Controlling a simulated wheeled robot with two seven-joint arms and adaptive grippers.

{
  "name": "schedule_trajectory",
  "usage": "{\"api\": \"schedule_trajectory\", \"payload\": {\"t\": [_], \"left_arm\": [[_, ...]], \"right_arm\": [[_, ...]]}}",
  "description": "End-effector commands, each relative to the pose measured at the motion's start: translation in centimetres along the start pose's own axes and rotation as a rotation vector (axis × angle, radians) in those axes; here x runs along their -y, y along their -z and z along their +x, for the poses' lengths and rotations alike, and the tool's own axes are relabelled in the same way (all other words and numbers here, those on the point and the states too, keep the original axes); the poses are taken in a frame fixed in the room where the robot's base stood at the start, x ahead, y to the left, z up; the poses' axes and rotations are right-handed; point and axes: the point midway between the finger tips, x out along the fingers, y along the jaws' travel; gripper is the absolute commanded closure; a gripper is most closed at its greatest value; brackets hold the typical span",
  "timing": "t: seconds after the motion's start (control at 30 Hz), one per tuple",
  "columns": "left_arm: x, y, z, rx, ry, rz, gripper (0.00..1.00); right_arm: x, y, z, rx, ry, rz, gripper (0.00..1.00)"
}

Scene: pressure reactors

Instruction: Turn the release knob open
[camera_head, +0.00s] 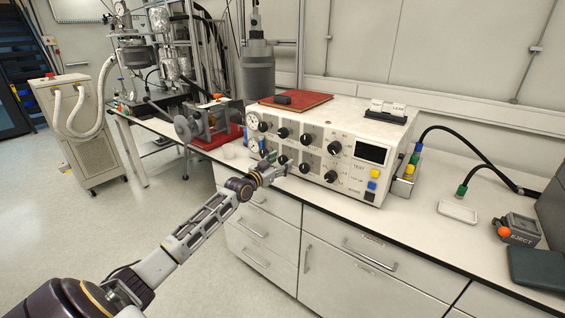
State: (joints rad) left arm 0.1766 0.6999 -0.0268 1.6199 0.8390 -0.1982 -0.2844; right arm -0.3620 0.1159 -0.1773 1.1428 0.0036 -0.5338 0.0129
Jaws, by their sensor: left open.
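The white control box (320,140) stands on the bench. Its front panel has two rows of black knobs, several in all, such as an upper knob (334,147) and a lower knob (305,168). The labels are too small to read, so I cannot tell which one is the release knob. My left gripper (279,165) is open in front of the lower left part of the panel, close to a lower-row knob (283,159). It partly covers that area, and I cannot tell whether it touches the knob. My right gripper is out of view.
Two round gauges (252,121) sit at the panel's left end. A red book (296,101) lies on the box. A red-based apparatus (214,136) stands to the left. Hoses, a white tray (458,211) and a grey EJECT device (518,229) are on the right. Drawers lie below the bench.

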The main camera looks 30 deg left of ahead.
Motion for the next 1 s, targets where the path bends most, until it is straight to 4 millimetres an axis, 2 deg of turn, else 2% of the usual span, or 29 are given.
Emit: {"api": "schedule_trajectory", "payload": {"t": [0.3, 0.7, 0.77, 1.0], "left_arm": [[0.1, 0.0, 1.5, 0.0, 0.001, 0.0, 0.4], [0.0, 0.0, 1.7, 0.0, 0.0, 0.0, 0.4], [0.0, 0.0, 1.7, 0.0, 0.0, 0.0, 0.45], [0.0, 0.0, 1.7, 0.0, 0.0, 0.001, 0.76]], "right_arm": [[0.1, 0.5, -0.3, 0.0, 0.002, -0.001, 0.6], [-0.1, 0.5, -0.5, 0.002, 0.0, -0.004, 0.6], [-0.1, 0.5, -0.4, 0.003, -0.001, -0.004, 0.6], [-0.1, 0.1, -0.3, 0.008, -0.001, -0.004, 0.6]]}}
